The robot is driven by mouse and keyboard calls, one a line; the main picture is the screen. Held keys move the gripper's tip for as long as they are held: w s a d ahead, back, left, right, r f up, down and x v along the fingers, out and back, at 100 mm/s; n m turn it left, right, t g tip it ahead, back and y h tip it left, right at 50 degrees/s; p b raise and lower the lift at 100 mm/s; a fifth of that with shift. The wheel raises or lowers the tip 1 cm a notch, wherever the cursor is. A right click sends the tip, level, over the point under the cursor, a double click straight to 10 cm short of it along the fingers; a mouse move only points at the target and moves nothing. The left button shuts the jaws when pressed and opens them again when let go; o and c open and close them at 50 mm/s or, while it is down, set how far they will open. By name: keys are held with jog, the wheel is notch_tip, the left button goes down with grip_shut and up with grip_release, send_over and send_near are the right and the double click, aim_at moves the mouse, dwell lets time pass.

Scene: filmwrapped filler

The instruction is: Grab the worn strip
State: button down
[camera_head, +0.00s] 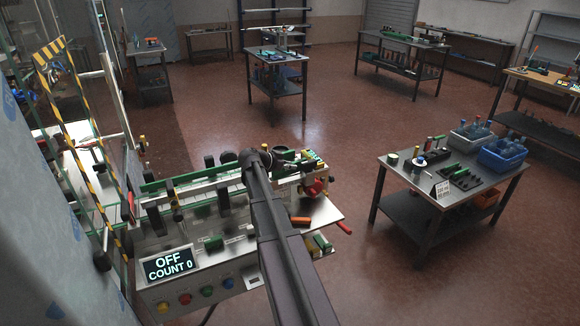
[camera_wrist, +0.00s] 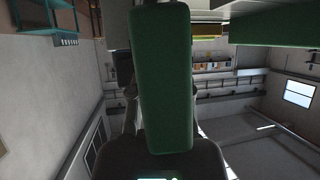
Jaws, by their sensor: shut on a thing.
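A long green strip (camera_wrist: 160,75) with rounded corners fills the middle of the wrist view, lengthwise toward the camera. My gripper (camera_wrist: 158,112) is shut on this strip, and the dark fingers show partly behind and beside it. I cannot tell from its surface whether it is worn. In the head view my arm reaches over the machine bench (camera_head: 222,262), and its own dark links hide the gripper and the held strip.
The machine bench carries a green-edged conveyor (camera_head: 185,182), black rollers, an OFF / COUNT 0 display (camera_head: 169,263) and coloured buttons. A green block (camera_head: 213,242) and an orange piece (camera_head: 300,221) lie on it. Open floor lies between.

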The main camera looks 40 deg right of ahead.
jog(key=shift+r+p, duration=3.45)
jog(key=shift+r, duration=0.35)
